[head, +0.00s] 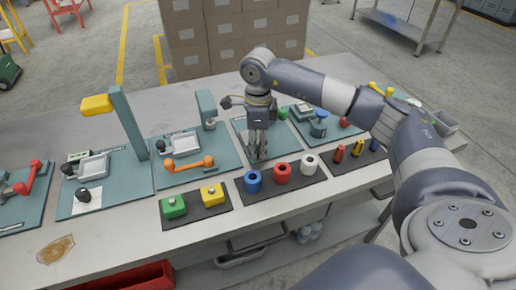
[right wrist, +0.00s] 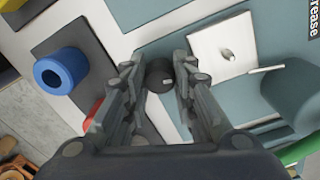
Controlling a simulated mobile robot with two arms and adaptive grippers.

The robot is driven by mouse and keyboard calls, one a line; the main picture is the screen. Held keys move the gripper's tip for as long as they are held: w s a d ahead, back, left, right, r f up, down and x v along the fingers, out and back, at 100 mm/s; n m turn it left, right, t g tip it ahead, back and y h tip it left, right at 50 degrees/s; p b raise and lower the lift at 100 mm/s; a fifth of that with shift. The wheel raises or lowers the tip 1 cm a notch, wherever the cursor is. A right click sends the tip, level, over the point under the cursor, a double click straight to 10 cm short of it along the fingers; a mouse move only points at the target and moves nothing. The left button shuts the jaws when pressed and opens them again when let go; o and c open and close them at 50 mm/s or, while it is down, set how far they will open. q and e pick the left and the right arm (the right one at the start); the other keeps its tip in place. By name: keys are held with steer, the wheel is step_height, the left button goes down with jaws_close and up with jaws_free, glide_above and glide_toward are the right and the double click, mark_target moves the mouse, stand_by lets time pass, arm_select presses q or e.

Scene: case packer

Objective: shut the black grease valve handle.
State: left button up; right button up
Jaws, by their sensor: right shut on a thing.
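The black handle (right wrist: 160,74) shows in the right wrist view as a small dark round knob between my right fingertips. My right gripper (right wrist: 160,82) is shut on it. In the head view my right gripper (head: 258,153) points down over the front part of a teal panel, and its fingers hide the handle there. A white square plate (right wrist: 213,60) with a short metal stub lies beside the fingers on the teal panel. A dark label (right wrist: 314,18), partly cut off, reads "rease". I cannot tell whether the handle touches the panel. My left gripper is out of view.
Blue (head: 253,181), red (head: 282,173) and white (head: 309,163) rings stand on a dark mat in front of the gripper. An orange handle (head: 188,164) is on the panel to the left. Stacked boxes (head: 235,35) are behind the table.

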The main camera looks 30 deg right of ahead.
mark_target(258, 145)
steer(key=shift+w+n+b, duration=0.1)
steer(key=shift+n+b, duration=0.3)
steer(key=shift+n, duration=0.8)
steer(key=o, duration=1.1)
step_height(258, 145, up, 12)
steer(key=shift+w+d+r, duration=0.1)
